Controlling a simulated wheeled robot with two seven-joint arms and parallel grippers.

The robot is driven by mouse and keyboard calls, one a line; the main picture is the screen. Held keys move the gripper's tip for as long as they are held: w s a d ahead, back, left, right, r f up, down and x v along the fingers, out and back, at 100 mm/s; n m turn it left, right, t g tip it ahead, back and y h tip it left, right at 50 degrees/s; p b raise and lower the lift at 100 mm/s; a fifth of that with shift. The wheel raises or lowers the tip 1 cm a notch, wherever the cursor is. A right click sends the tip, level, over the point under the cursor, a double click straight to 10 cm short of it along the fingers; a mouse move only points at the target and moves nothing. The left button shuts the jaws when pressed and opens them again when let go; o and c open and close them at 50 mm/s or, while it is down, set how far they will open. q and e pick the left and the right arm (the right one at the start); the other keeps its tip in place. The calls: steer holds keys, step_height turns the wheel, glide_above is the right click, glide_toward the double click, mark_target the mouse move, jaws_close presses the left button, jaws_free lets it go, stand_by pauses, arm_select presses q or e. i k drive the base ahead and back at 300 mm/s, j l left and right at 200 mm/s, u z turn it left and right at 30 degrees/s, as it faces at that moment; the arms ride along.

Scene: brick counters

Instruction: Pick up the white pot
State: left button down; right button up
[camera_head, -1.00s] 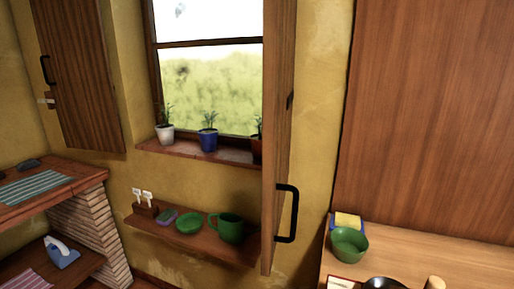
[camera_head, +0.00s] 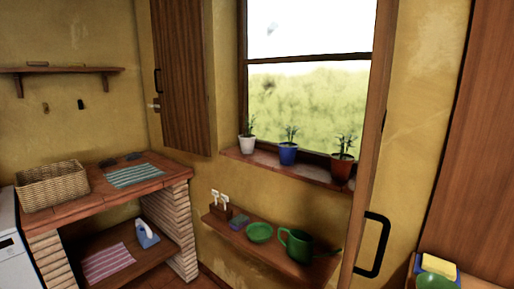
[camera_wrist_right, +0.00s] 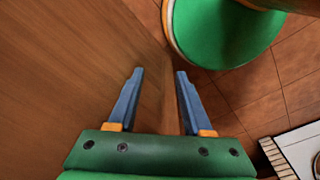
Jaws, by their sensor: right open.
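The white pot (camera_head: 247,144) holds a small green plant and stands upright at the left end of the brick window sill in the head view. A blue pot (camera_head: 288,154) and a terracotta pot (camera_head: 341,168) with plants stand to its right on the same sill. My right gripper (camera_wrist_right: 158,72) is open and empty in the right wrist view, its blue fingers apart over a wooden surface. Neither gripper shows in the head view, and the white pot is not in the wrist view.
An open shutter (camera_head: 371,150) with a black handle stands right of the window; another shutter (camera_head: 184,80) is on the left. A brick counter (camera_head: 66,210) bears a wicker basket (camera_head: 52,184).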

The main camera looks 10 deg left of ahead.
mark_target(246, 143)
steer(key=i+j+z, duration=0.1)
steer(key=j+z, duration=0.2)
steer(key=j, duration=0.25)
steer(key=j+z, duration=0.3)
steer(key=j, duration=0.3)
steer(key=i+j+z, duration=0.9)
steer(key=j, duration=0.3)
steer(key=i+l, duration=0.05)
